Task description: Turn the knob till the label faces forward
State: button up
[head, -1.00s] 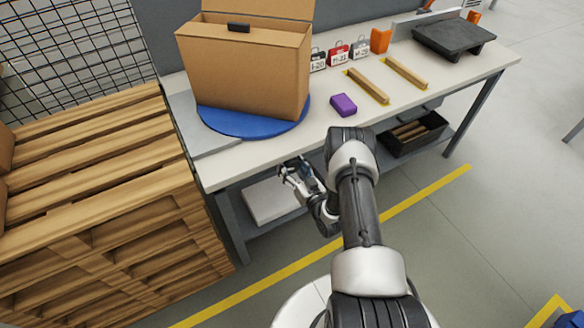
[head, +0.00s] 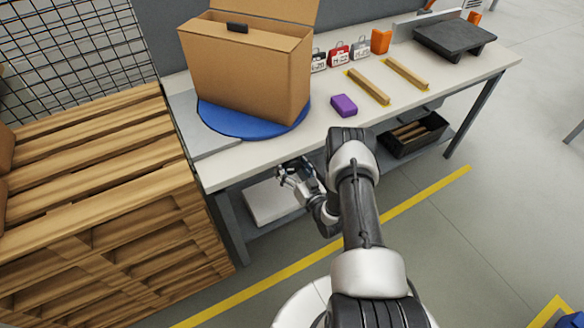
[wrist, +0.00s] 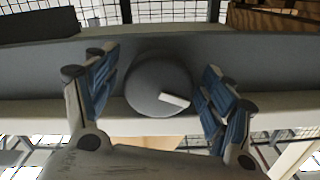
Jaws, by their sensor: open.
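In the wrist view the knob (wrist: 153,78) is a round dark grey disc with a white mark towards its lower right. It sits on a grey front panel (wrist: 270,65). My gripper (head: 284,173) is open at the table's front edge, its blue-padded fingers on either side of the knob. There is a gap on the left; the right finger is very close, contact unclear. The knob is not visible in the head view. A cardboard box (head: 245,75) stands on a blue turntable (head: 235,124), turned at an angle. No label shows on its visible sides.
The table (head: 330,145) also holds a purple block (head: 344,105), two wooden strips (head: 368,87), several small tagged items (head: 338,54), an orange item (head: 381,41) and a black tray (head: 454,40). Wooden pallets (head: 95,185) stand close on the left.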

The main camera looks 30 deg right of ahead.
jog(key=shift+s, duration=0.15)
jog(key=s, duration=1.1)
jog(key=shift+s+d, duration=0.2)
jog(key=shift+s, duration=0.2)
